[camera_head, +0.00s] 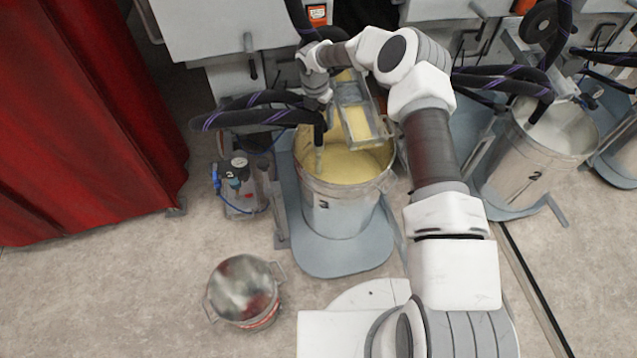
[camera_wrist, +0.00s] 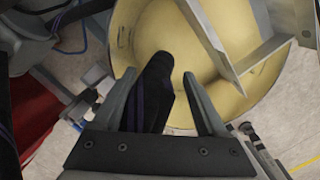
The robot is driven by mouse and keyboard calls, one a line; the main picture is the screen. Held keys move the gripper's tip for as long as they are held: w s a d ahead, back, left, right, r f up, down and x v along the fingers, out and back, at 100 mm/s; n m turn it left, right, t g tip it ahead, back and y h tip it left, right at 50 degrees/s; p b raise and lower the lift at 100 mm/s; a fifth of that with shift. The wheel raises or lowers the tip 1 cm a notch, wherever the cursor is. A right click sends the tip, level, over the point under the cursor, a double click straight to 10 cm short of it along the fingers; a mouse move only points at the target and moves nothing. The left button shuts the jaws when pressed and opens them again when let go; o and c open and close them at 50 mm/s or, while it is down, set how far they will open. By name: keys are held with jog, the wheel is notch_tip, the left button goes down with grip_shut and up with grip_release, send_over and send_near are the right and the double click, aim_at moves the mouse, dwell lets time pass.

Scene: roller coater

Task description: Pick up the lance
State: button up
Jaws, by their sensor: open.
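The lance (camera_head: 319,135) is a dark pipe standing upright in the bucket marked 3 (camera_head: 338,208). Its lower end reaches the yellow contents, and black hoses with purple stripes join near its top. My gripper (camera_wrist: 158,75) is just above this bucket, largely hidden behind my own wrist in the head view. In the wrist view its two fingers are open, and a dark, purple-striped part of the lance or its hose (camera_wrist: 153,90) shows between them. Gaps show beside it, so the fingers do not look closed on it. Whether it lies between the tips or beyond them is unclear.
A metal frame (camera_head: 357,112) slants over the bucket close to my wrist. A pump unit (camera_head: 240,185) stands left of it. A small pail (camera_head: 243,290) is on the floor. A bucket marked 2 (camera_head: 535,150) stands right. A red curtain (camera_head: 85,110) hangs left.

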aim_at(319, 128)
notch_tip(319, 128, down, 5)
jog(key=shift+s+r+b, duration=0.1)
jog(key=shift+r+b, duration=0.05)
jog(key=shift+b, duration=0.75)
jog(key=shift+r, duration=0.1)
grip_shut()
jog(key=shift+a, duration=0.1)
dwell(0.4)
